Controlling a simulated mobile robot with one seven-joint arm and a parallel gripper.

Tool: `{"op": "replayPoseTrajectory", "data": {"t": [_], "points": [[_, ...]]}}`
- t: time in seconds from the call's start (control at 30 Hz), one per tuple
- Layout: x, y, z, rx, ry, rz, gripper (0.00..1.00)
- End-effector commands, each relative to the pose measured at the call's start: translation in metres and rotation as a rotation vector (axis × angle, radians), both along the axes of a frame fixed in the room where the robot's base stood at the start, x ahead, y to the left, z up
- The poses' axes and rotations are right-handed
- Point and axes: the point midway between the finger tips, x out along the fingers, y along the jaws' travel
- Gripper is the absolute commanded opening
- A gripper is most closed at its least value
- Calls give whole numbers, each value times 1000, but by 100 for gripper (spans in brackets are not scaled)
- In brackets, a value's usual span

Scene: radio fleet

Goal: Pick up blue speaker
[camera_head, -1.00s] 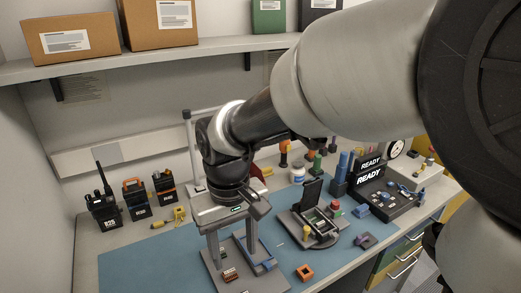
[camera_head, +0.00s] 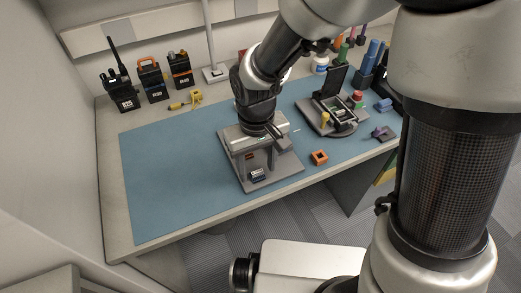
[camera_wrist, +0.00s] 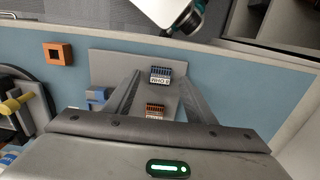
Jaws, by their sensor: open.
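My gripper (camera_head: 258,163) is open and points down over a grey plate (camera_head: 287,176) on the blue mat. In the wrist view its fingers (camera_wrist: 160,82) stand either side of a small ribbed blue block with a white label (camera_wrist: 161,75). This block also shows in the head view (camera_head: 257,175). An orange ribbed block (camera_wrist: 155,110) lies nearer the palm. A plain blue piece (camera_wrist: 97,96) sits left of the left finger. I cannot tell which blue piece is the speaker. No contact with either finger is clear.
An orange square frame (camera_head: 319,157) lies on the mat right of the plate. A grey fixture with an upright dark panel (camera_head: 331,83) stands behind it. Several radios (camera_head: 153,84) line the back left. The mat's left side (camera_head: 170,190) is clear.

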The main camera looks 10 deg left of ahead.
Motion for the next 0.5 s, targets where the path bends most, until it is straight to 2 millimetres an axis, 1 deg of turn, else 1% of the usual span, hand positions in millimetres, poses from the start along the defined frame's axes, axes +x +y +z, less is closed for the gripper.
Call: {"op": "replayPoseTrajectory", "data": {"t": [0.03,0.1,0.3,0.33,0.47,0.5], "points": [[0,0,-6,-1,1,0,50],[0,0,-8,0,0,0,50],[0,0,-8,1,-1,0,50],[0,0,-8,1,-1,0,48],[0,0,-8,1,-1,0,26],[0,0,-8,1,-1,0,20]]}}
